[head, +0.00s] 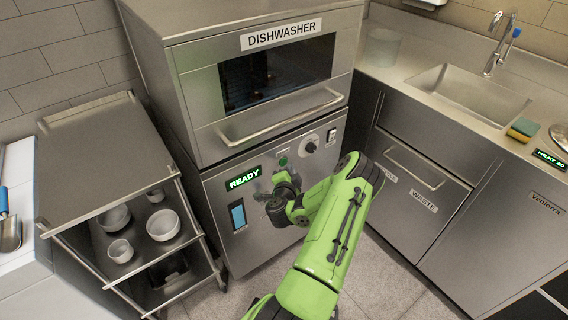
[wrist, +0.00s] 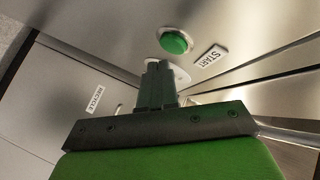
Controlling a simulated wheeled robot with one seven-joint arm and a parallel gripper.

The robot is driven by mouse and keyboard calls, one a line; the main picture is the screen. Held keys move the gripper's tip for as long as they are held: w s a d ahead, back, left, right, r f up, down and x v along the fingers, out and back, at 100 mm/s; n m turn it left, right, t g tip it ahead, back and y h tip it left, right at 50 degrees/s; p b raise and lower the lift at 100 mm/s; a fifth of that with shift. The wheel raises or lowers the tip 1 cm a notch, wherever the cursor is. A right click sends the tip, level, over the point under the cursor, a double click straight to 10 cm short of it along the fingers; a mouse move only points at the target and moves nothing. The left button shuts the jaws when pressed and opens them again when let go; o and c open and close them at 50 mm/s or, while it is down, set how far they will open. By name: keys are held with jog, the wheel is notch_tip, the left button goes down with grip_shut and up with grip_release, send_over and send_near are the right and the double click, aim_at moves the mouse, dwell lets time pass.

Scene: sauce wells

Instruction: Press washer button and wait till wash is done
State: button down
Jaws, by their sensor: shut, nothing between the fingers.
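The dishwasher (head: 262,75) is a steel machine with a closed door, a dark window and a long handle. Its lower panel has a green READY display (head: 244,178) and a green start button (head: 282,161). In the wrist view the green button (wrist: 174,41) sits beside a START label (wrist: 211,57). My gripper (wrist: 158,68) is shut and empty. Its tips are close to the button in the picture, and I cannot tell whether they touch the panel.
A steel rack (head: 107,150) with white bowls (head: 162,225) stands left of the dishwasher. A counter with a sink (head: 470,92), a faucet and a sponge (head: 522,128) is to the right, above a waste drawer (head: 421,172). Some floor (head: 385,285) is clear.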

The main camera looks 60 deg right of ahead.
jog(key=shift+w+d+r+p, duration=0.15)
jog(key=shift+w+p, duration=0.2)
jog(key=shift+p, duration=0.45)
jog(key=shift+w+d+p, duration=0.25)
jog(key=shift+w+p, duration=0.2)
jog(key=shift+p, duration=0.4)
dwell(0.4)
jog(key=shift+s+f+b, duration=0.1)
jog(key=shift+f+b, duration=0.1)
jog(key=shift+b, duration=0.1)
jog(key=shift+s+a+b, duration=0.4)
jog(key=shift+s+b, duration=0.25)
jog(key=shift+b, duration=0.1)
